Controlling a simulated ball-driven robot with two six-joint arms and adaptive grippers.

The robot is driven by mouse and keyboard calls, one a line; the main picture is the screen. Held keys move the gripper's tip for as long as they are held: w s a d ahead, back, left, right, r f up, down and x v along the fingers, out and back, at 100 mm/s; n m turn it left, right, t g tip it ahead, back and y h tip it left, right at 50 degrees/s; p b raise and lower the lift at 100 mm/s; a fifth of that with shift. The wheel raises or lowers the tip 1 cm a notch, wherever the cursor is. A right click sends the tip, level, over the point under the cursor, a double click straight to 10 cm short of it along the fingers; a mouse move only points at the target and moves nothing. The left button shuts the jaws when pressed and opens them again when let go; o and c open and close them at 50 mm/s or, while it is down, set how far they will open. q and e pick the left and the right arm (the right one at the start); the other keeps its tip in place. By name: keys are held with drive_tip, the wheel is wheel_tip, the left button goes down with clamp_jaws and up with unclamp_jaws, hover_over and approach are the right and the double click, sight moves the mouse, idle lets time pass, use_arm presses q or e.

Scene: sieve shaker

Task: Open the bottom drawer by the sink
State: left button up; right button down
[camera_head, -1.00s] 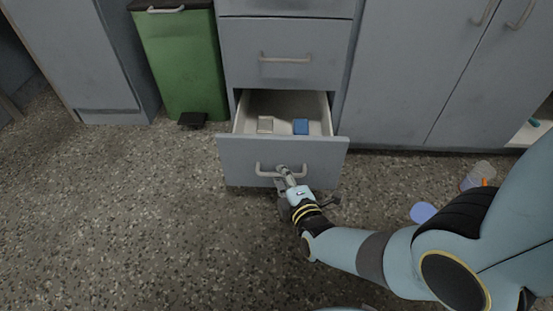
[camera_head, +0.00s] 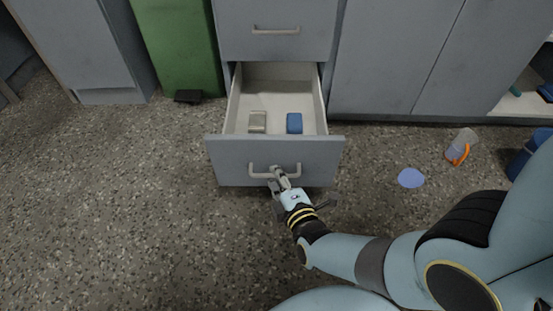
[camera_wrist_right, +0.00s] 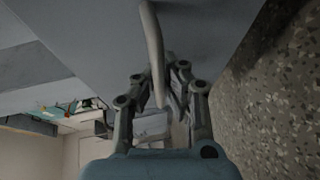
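The bottom drawer (camera_head: 225,160) is pulled out, with its pale inside showing. A beige block (camera_head: 257,121) and a blue block (camera_head: 294,123) lie in it. Its bar handle (camera_head: 253,169) is on the front panel. The contact itself is partly hidden. My left gripper is not in view.
The drawer above (camera_head: 275,45) is shut. A green bin (camera_head: 178,50) with a black pedal stands to the left. On the floor to the right are a blue disc (camera_head: 411,178), a clear container with an orange part (camera_head: 461,146) and a dark blue object (camera_head: 525,155). Floor at left is clear.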

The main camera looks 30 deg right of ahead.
drive_tip(key=c, duration=1.4)
unclamp_jaws()
